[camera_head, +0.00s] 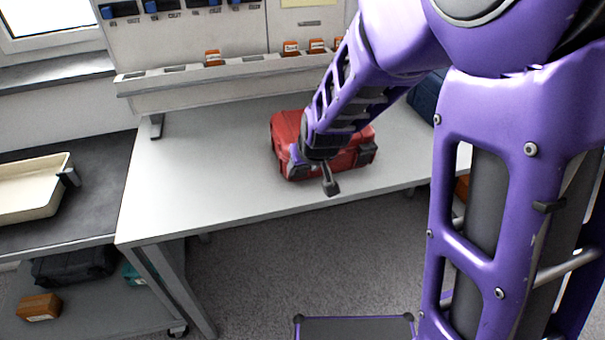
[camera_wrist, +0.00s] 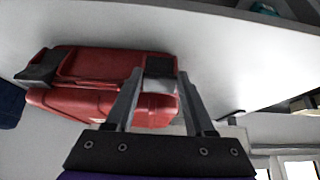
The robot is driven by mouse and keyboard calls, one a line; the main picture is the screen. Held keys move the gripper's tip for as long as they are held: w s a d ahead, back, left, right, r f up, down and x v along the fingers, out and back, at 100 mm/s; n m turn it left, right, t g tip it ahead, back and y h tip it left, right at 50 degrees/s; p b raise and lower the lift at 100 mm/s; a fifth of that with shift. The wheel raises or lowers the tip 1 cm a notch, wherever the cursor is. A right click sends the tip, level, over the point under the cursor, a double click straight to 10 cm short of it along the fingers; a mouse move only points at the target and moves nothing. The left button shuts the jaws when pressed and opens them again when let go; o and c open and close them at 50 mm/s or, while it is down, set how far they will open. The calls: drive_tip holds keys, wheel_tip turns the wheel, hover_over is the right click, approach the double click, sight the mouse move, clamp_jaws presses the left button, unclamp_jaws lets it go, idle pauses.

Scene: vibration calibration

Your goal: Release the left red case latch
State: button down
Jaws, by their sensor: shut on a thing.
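The red case (camera_head: 286,127) lies on the grey-white workbench, partly hidden behind my forearm and wrist. Its right dark latch (camera_head: 367,154) shows in the head view; it also appears at the left of the wrist view (camera_wrist: 40,68). The left latch (camera_wrist: 159,68) is a grey block on the case front, seen between my fingers in the wrist view. My gripper (camera_wrist: 160,80) is shut on this latch, one finger on each side. In the head view my gripper (camera_head: 299,160) is at the case's left front, and my wrist hides the left latch. The lid looks closed.
The workbench (camera_head: 200,180) is clear left of the case. A dark blue case (camera_head: 428,98) stands at the right, partly behind my arm. Orange bins (camera_head: 290,47) sit on the back ledge. A cream tray (camera_head: 30,190) is on the dark side table.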

drive_tip(key=shift+s+d+f+t, duration=0.15)
drive_tip(key=shift+s+f+t, duration=0.15)
drive_tip(key=shift+t, duration=0.3)
drive_tip(key=shift+s+f+t+y, duration=0.1)
drive_tip(key=shift+f+t+y, duration=0.2)
drive_tip(key=shift+t, duration=0.4)
drive_tip(key=shift+s+f+t+y, duration=0.15)
drive_tip(key=shift+t+y, duration=0.15)
drive_tip(key=shift+t, duration=0.4)
drive_tip(key=shift+w, duration=0.1)
drive_tip(key=shift+c, duration=1.3)
unclamp_jaws()
